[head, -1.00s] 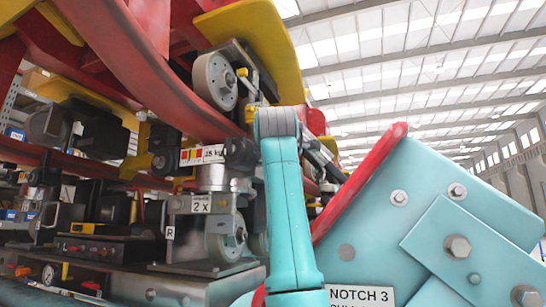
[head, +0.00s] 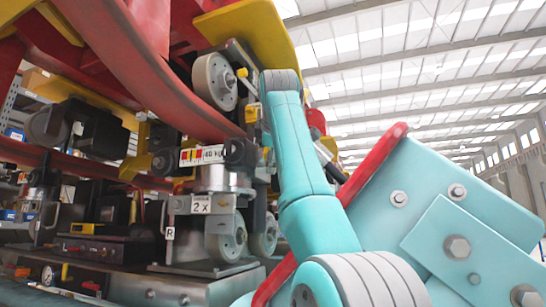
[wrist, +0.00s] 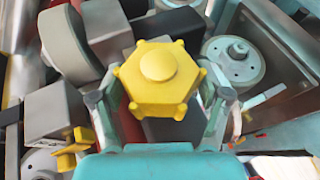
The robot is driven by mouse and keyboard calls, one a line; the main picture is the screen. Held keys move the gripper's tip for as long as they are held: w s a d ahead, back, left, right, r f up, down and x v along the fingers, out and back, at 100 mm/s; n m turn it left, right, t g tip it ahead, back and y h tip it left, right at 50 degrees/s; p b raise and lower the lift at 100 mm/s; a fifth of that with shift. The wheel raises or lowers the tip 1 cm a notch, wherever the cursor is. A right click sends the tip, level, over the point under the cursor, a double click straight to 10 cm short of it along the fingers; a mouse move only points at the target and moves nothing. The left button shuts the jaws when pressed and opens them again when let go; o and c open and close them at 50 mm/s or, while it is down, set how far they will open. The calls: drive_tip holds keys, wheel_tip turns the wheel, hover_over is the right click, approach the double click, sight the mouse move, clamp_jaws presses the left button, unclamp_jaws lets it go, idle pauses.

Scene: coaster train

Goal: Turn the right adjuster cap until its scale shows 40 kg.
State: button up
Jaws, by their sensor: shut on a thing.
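The yellow adjuster cap (wrist: 160,76), six-lobed with a round raised centre, fills the middle of the wrist view. My gripper (wrist: 160,104) has a finger on either side of it and is shut on it. The white scale (head: 202,156), with red and yellow bands, reads 40 kg in the head view. A plate marked R (head: 170,233) is below it to the left. In the head view my gripper is hidden behind the arm and the machinery, so its hold shows only in the wrist view.
A grey wheel (head: 214,82) and a curved red rail (head: 135,65) are above the scale. A plate marked 2 x (head: 201,204) and a lower wheel (head: 226,238) sit below it. A large teal plate (head: 450,200) with bolts and a red edge stands at the right.

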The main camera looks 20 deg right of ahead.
drive_tip(key=shift+g+y, duration=0.3)
drive_tip(key=shift+g, duration=0.1)
idle(0.4)
drive_tip(key=o, duration=1.1)
drive_tip(key=shift+w, duration=0.1)
drive_tip(key=shift+o, duration=0.2)
drive_tip(key=v, duration=1.2)
